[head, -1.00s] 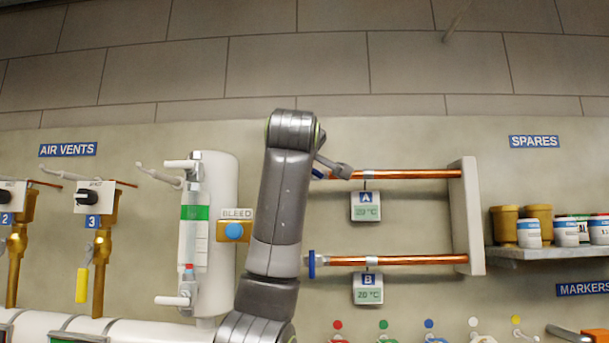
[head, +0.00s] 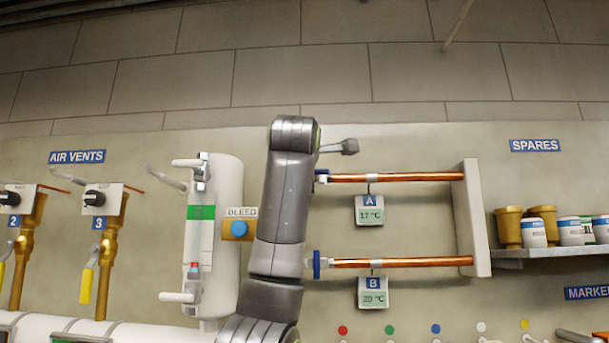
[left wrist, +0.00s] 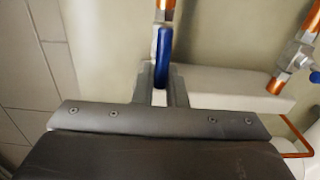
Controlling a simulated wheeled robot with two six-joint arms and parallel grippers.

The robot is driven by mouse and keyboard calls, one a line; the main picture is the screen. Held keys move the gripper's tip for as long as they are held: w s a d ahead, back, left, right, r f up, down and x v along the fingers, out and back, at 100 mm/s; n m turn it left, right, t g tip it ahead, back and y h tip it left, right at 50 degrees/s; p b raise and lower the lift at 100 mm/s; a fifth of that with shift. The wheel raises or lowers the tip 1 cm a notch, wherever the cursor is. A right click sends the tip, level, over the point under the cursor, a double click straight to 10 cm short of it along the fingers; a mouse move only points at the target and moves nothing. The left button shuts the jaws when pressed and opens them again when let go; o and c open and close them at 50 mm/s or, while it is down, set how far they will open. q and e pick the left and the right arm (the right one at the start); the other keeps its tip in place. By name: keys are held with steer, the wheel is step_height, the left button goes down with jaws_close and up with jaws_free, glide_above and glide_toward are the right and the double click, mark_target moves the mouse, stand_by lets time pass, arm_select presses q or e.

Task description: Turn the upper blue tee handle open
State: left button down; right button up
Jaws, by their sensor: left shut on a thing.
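The upper blue tee handle (head: 321,176) sits at the left end of the upper copper pipe (head: 395,178), partly covered by my left arm in the head view. In the left wrist view the handle (left wrist: 162,52) shows as a narrow blue bar between the fingers. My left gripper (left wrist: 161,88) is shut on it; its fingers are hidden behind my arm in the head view. The lower blue tee handle (head: 317,264) stands upright at the left end of the lower copper pipe (head: 400,262). My right gripper is in neither view.
Display A (head: 369,210) reads 17 °C and display B (head: 373,291) reads 28 °C. A white upright block (head: 472,215) joins the pipes' right ends. A spares shelf (head: 550,252) is at right.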

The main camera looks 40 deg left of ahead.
arm_select(q)
steer(key=shift+f, duration=0.1)
stand_by(0.3)
steer(key=c, duration=1.5)
jaws_free()
steer(key=shift+s, duration=0.1)
steer(key=b+v, duration=0.7)
steer(key=v, duration=1)
steer(key=shift+s, duration=0.2)
